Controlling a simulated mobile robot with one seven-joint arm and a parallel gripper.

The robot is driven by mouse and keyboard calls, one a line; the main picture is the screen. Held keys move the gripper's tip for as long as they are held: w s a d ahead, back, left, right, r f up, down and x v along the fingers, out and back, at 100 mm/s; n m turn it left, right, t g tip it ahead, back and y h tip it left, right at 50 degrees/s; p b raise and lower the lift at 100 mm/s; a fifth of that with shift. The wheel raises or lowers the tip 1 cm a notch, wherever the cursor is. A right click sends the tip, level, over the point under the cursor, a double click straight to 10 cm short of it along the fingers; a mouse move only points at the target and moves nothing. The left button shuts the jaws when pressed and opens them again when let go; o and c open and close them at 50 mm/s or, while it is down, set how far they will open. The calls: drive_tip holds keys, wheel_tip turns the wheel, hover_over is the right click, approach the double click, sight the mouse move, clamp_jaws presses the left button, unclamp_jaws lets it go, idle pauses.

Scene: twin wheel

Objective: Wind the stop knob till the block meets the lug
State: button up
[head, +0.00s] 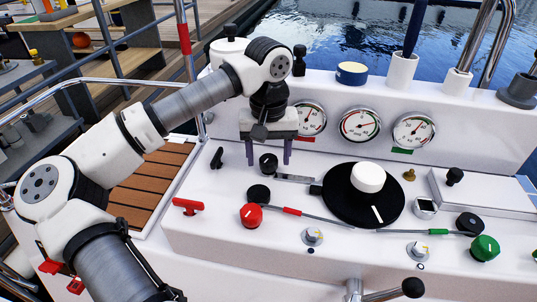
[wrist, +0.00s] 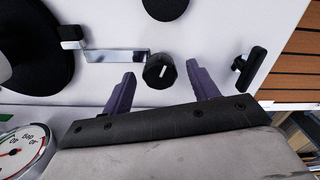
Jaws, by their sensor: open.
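The stop knob, a small black round knob with a white mark, stands on the white console in the head view (head: 268,162) and the wrist view (wrist: 160,71). A silver slide strip (head: 294,178) runs from beside it toward a small black block (head: 316,189), which also shows in the wrist view (wrist: 71,36). The block sits close to the rim of a black wheel (head: 345,207) with a white hub; I cannot tell if they touch. I cannot make out the lug clearly. My gripper (head: 270,158) is open, its purple fingers on either side of the knob with gaps.
A black T-handle (head: 217,157) stands left of the knob, and a black disc (head: 259,193) lies in front. A red knob (head: 251,215) and red handle (head: 188,206) are nearer. Several gauges (head: 360,125) line the raised panel behind.

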sight(269, 158)
wheel_tip(269, 158, up, 13)
drive_tip(key=p, duration=0.1)
drive_tip(key=shift+r+p, duration=0.15)
drive_tip(key=shift+p, duration=0.25)
